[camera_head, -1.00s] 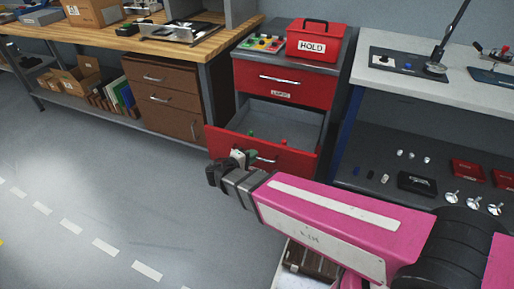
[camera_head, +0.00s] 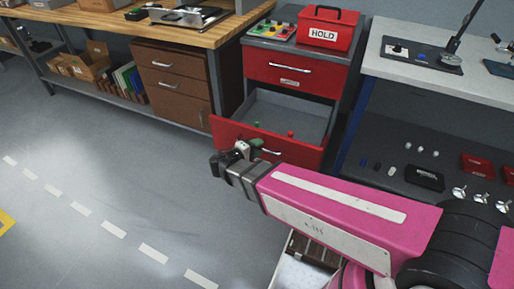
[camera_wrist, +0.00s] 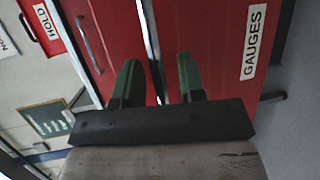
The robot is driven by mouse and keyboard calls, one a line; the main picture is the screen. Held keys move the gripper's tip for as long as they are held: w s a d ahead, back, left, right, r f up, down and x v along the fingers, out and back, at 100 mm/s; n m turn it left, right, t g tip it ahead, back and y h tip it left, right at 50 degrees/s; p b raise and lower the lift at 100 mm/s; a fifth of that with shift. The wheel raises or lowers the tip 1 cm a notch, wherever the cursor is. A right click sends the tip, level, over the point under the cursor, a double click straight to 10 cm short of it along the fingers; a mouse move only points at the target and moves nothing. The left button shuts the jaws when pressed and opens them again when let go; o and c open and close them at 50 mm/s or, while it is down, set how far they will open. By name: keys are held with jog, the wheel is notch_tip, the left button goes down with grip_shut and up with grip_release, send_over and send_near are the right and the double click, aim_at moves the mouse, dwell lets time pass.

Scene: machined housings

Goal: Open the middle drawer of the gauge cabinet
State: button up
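The red gauge cabinet (camera_head: 294,60) stands at the back. Its top drawer is shut. The drawer below it (camera_head: 228,129) is pulled out, with small green and red items inside and a handle (camera_head: 266,151) on its front. My gripper (camera_head: 240,151) is just in front of that drawer front, overlapping it at its left half. In the wrist view a GAUGES label (camera_wrist: 253,42) is on the red front. A pale bar (camera_wrist: 154,50), apparently the handle, runs between my two green fingers (camera_wrist: 157,80). They are apart, with gaps beside the bar; contact is not visible.
A red HOLD box (camera_head: 323,27) and a button panel (camera_head: 271,31) sit on the cabinet. A wooden bench with a brown drawer unit (camera_head: 173,82) stands left. A pale workbench (camera_head: 440,60) with a dark lower shelf stands right. The floor in front is open.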

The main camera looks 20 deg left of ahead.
jog(key=shift+s, duration=0.15)
jog(key=v, duration=1)
jog(key=shift+s, duration=0.25)
jog(key=shift+a, duration=0.15)
